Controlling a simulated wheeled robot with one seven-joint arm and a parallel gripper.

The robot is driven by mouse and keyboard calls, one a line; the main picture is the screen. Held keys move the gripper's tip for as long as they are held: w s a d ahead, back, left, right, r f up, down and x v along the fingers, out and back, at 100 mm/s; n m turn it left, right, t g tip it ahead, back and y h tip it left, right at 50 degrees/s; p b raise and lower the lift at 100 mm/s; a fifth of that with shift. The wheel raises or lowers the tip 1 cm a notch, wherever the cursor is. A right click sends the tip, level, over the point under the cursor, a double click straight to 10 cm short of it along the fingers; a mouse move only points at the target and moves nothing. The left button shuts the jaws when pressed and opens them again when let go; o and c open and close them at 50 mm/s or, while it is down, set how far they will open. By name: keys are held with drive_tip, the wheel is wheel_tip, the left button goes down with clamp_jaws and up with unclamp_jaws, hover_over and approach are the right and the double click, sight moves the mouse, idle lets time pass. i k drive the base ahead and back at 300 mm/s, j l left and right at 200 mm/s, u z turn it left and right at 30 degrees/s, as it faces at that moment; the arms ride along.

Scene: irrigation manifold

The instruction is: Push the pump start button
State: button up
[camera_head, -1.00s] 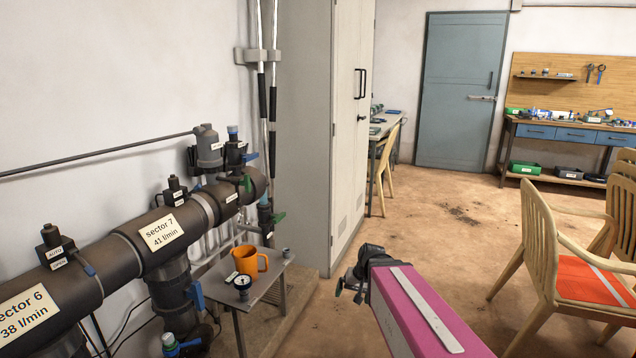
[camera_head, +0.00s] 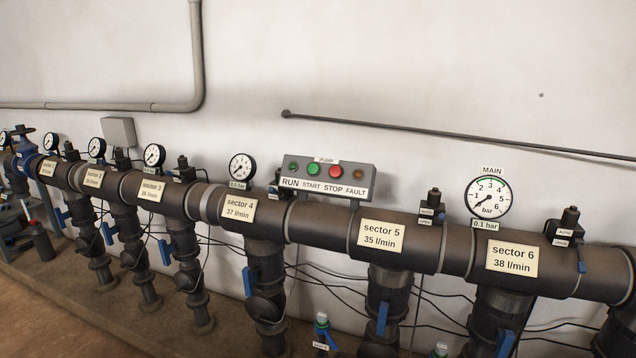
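The pump control box (camera_head: 328,178) is a small grey panel on the wall above the manifold pipe, near the picture's middle. Its label strip reads RUN, START, STOP, FAULT from left to right. The green start button (camera_head: 312,169) is second from the left, above the word START. The bright red stop button (camera_head: 336,171) is just right of it. A small dark green run lamp (camera_head: 293,166) is at the left end and a dark red fault lamp (camera_head: 359,174) at the right end. My gripper is not in view.
The thick dark manifold pipe (camera_head: 310,224) runs across below the box, with sector labels, valves and blue handles. The main gauge (camera_head: 488,197) stands to the right and smaller gauges to the left. A thin grey rod (camera_head: 450,134) crosses the wall above.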

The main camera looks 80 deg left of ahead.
sight(313, 169)
drive_tip(key=u, duration=3.35)
